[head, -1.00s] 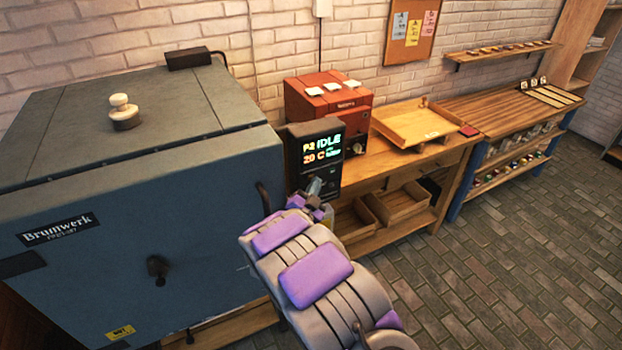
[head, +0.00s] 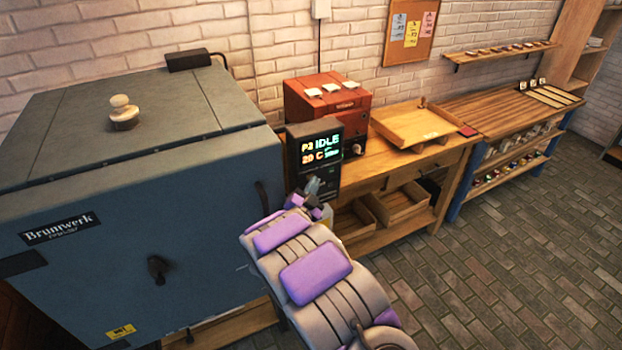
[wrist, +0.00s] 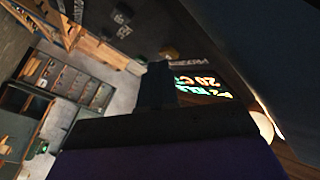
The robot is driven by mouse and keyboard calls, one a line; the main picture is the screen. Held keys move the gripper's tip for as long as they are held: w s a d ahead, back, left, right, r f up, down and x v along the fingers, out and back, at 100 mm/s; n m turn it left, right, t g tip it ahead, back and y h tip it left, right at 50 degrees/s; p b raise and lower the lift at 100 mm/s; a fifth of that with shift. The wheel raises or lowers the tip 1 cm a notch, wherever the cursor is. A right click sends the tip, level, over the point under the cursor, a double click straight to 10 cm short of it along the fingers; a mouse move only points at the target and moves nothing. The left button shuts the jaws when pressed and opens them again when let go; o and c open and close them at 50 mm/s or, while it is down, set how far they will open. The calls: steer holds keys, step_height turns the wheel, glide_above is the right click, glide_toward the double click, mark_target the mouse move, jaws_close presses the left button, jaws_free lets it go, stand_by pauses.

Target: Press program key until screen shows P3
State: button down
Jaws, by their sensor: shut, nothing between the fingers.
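The dark control box (head: 329,178) stands at the right side of the blue kiln (head: 90,230). Its lit screen (head: 320,149) reads IDLE and 20 C; the program label looks like P2, but the digit is small. In the wrist view the screen text (wrist: 205,82) shows upside down. My gripper (head: 313,186) is shut and empty, at the lower front of the control box, below the screen. It hides the keys there, so I cannot tell whether it touches one. In the wrist view my gripper (wrist: 157,82) is a dark shape in front of the screen.
A red machine (head: 328,100) with white tiles on top stands behind the control box. A wooden bench (head: 400,163) with a tray (head: 415,125) runs to the right. The kiln's handle (head: 158,270) sticks out from its front. The brick floor at right is clear.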

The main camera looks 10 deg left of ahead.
steer(key=shift+w+a+r, duration=0.15)
steer(key=shift+r, duration=0.55)
steer(key=shift+f, duration=0.2)
steer(key=shift+s+f+b, duration=0.2)
steer(key=shift+f+b, duration=0.05)
steer(key=shift+b, duration=0.05)
steer(key=shift+f, duration=0.15)
steer(key=shift+s+d+b, duration=0.65)
steer(key=shift+s+d, duration=0.2)
steer(key=shift+s, duration=0.25)
steer(key=shift+s+d+b, duration=0.6)
steer(key=shift+s+d, duration=0.2)
steer(key=shift+s, duration=0.3)
steer(key=shift+f, duration=0.1)
